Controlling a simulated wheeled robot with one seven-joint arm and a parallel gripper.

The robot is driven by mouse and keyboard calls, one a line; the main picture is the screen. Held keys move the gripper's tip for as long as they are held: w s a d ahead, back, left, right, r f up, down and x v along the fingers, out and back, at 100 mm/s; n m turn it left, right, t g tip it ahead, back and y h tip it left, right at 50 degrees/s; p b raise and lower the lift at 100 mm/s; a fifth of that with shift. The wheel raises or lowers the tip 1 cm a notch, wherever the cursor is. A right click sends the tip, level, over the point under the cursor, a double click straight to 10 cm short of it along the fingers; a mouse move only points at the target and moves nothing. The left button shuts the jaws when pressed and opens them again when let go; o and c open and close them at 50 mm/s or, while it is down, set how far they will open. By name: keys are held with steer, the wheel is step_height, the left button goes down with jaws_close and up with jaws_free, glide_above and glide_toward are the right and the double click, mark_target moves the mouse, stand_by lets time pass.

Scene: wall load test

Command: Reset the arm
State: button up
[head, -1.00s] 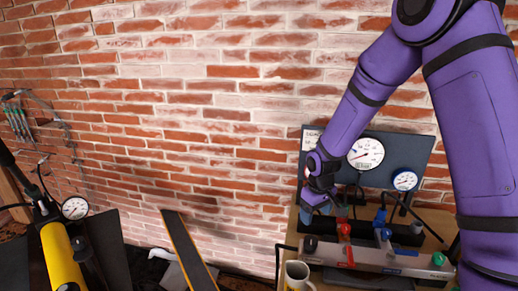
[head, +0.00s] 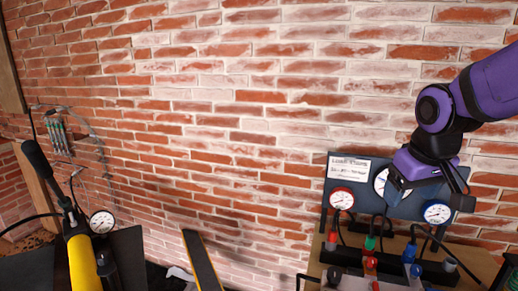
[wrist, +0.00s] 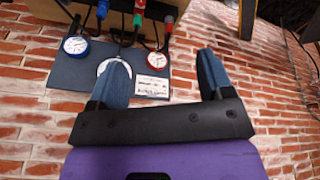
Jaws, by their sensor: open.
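My arm is purple with black bands and enters the head view from the upper right. My gripper (head: 432,196) is in front of the gauge panel (head: 362,210) and partly covers its middle gauge. In the wrist view my gripper (wrist: 163,80) shows two blue-grey fingers spread apart with nothing between them. The gauge panel also shows in the wrist view (wrist: 85,82), upside down, beyond the fingertips. I cannot tell the exact gap between fingers and panel.
A bench below the panel holds a manifold with red, green and blue valves (head: 370,262). A yellow cylinder pump (head: 84,262) with a gauge (head: 102,222) stands at left. A dark plank (head: 202,262) leans low centre. The brick wall (head: 220,110) is bare in the middle.

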steer(key=s+r+m+t, duration=0.1)
steer(key=s+r, duration=0.1)
steer(key=s, duration=0.5)
steer(key=s+d+r, duration=0.1)
steer(key=s+r, duration=0.2)
steer(key=s, duration=0.4)
steer(key=shift+d+r+m+t, duration=0.2)
steer(key=shift+m+t, duration=0.2)
